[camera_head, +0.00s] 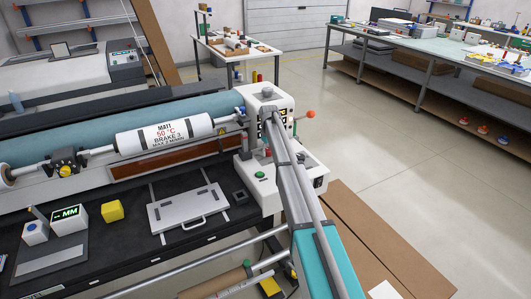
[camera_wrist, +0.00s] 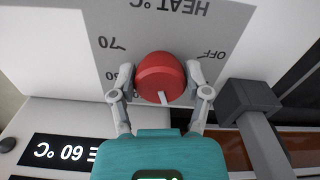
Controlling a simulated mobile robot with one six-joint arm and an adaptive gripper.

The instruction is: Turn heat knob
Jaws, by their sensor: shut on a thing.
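The red heat knob (camera_wrist: 160,78) sits on a grey panel marked HEAT °C (camera_wrist: 172,10), seen upside down in the wrist view. A 70 mark is left of the knob and OFF is right of it. A white pointer (camera_wrist: 163,98) shows at the knob's lower edge in the picture, between those marks. My gripper (camera_wrist: 160,74) is shut on the knob, one finger on each side. In the head view, my arm reaches the white machine housing (camera_head: 255,100); the knob is hidden there.
An orange-tipped lever (camera_head: 311,114) sticks out right of the housing. A dark block (camera_wrist: 245,99) is close to my right finger. Open floor (camera_head: 350,140) lies to the right.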

